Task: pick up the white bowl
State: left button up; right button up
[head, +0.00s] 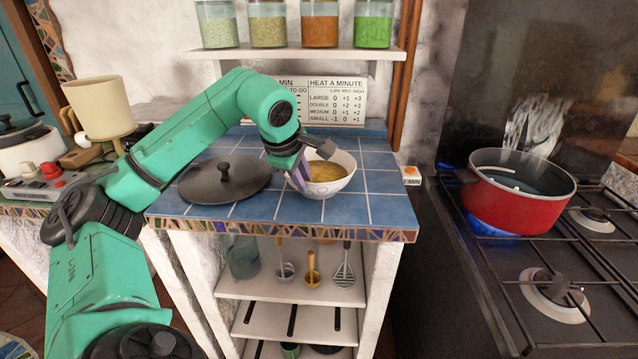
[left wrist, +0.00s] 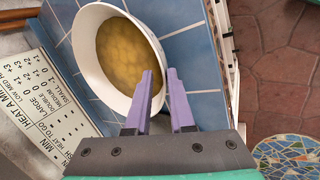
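The white bowl (head: 333,186) stands upright on the blue tiled counter in the head view, with a yellow-brown filling inside. It also shows in the left wrist view (left wrist: 88,22). My left gripper (head: 299,180) reaches down at the bowl's left rim. In the left wrist view, its two purple fingers (left wrist: 160,75) are apart. One finger overlaps the inside of the bowl and the other is outside, with the rim between them. A gap shows between the fingers, and I see no clear grip on the wall. My right gripper is in neither view.
A dark pot lid (head: 226,180) lies left of the bowl, under my left arm. A small white box with an orange mark (head: 411,176) is at the right edge. A red pot (head: 517,205) sits on the lit stove. A shelf with jars (head: 320,25) hangs behind.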

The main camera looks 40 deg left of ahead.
aim_at(311, 195)
pick_arm(q)
jog(key=x, duration=0.4)
jog(key=shift+s+d+f, duration=0.1)
jog(key=shift+f, duration=0.35)
jog(key=shift+w, duration=0.25)
grip_shut()
jog(key=shift+s, duration=0.1)
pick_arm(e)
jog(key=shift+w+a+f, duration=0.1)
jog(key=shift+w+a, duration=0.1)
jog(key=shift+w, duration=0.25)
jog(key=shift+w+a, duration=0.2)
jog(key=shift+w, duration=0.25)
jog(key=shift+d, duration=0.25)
